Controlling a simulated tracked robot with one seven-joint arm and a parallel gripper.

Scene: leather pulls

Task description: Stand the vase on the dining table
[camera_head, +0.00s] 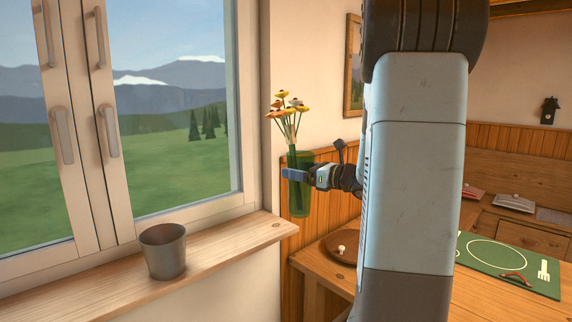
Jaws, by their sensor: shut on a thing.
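The vase (301,206) is green, see-through glass and holds several yellow, orange and white flowers (288,106). My gripper (294,174) is shut on the vase's upper part and holds it upright. The vase appears in the air by the window corner, left of the dining table. The dining table (395,307) is wooden and shows at the lower right. My arm hides its middle part.
A grey metal pot (163,252) stands on the wooden window sill (225,249). On the table are a round brown plate (343,249) with a small white thing and a green place mat (508,262). A wooden bench (528,229) stands behind.

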